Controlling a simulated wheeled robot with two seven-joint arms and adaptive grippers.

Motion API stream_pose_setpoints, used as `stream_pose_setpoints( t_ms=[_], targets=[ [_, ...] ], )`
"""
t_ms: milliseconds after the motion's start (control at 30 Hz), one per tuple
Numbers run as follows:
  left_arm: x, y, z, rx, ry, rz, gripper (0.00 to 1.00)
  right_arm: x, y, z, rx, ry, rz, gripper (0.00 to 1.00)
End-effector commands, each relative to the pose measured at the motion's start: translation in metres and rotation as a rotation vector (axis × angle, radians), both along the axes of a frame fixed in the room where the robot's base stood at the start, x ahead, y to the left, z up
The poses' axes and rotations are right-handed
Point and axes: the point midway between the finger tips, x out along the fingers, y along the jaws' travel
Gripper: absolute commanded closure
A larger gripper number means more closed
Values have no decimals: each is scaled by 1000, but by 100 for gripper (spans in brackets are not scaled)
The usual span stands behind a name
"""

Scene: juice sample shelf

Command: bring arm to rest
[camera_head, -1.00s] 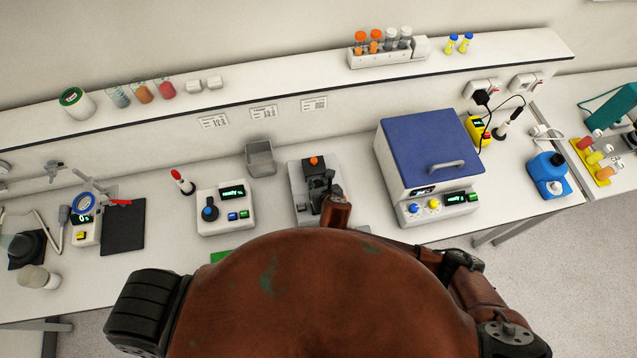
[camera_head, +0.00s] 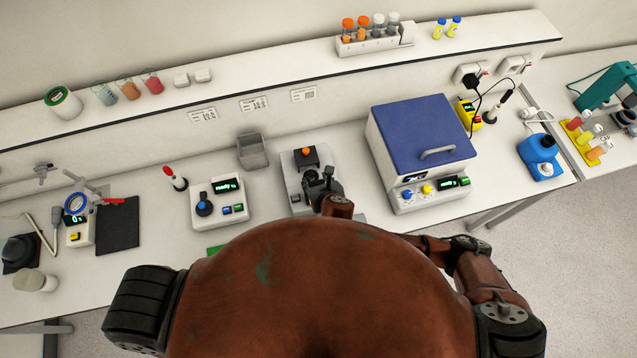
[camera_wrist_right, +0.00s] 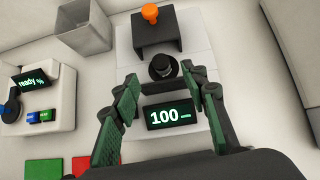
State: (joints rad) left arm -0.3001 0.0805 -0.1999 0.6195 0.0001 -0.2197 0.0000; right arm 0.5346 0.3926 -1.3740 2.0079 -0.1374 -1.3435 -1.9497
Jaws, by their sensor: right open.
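In the right wrist view the green-padded fingers of this gripper (camera_wrist_right: 160,85) are spread apart with nothing between the pads. Beyond the fingertips is the device's round black part (camera_wrist_right: 163,67), and its display (camera_wrist_right: 173,115) reads 100. My right forearm partly hides the device's front in the head view. My left gripper is not in view.
A blue-lidded box (camera_head: 420,135) stands right of the device. A white unit with a blue knob (camera_head: 220,203) and a grey bin (camera_head: 252,152) stand to its left. A shelf (camera_head: 250,95) with tubes and jars runs behind. A green patch (camera_wrist_right: 42,173) and a red patch lie in front.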

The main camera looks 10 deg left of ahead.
Motion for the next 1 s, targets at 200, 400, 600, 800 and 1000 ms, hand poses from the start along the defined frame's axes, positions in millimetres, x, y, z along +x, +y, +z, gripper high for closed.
stream_pose_setpoints(
  t_ms=[200,400,600,800,1000],
  targets=[
    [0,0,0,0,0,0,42,-22,-10,25,1,-1,1,60],
    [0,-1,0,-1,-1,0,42,-29,-14,32,0,-1,0,60],
    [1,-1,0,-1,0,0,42,-29,-14,33,3,1,-3,60],
    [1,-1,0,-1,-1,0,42,-30,-23,38,198,124,-217,60],
    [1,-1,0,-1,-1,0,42,-25,-81,41,677,414,-844,60]
  ],
)
